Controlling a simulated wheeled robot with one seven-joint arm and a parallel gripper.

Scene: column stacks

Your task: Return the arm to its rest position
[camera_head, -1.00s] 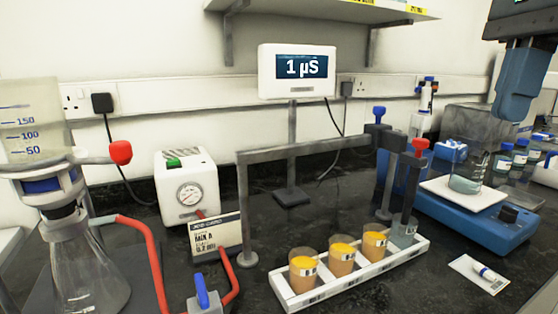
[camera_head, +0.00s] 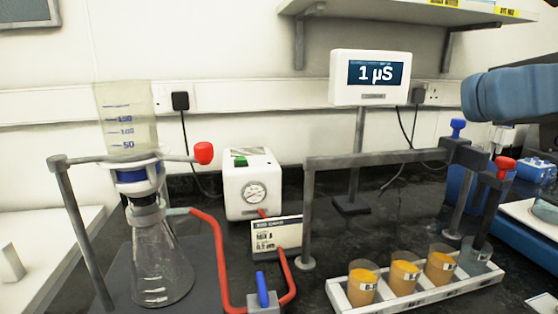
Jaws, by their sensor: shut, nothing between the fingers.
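Part of my arm (camera_head: 515,93), a blue rounded link, reaches in from the right edge at mid-height. It is in front of the wall and the right end of the bench. My gripper and its fingers do not show in the head view. What lies behind the arm link is partly hidden.
A filter flask (camera_head: 160,262) stands at left with a red hose (camera_head: 212,240) to a gauge box (camera_head: 252,186). A white rack (camera_head: 425,297) holds amber cups under a grey frame (camera_head: 375,158). A display (camera_head: 376,77) stands behind. A shelf (camera_head: 400,15) hangs above.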

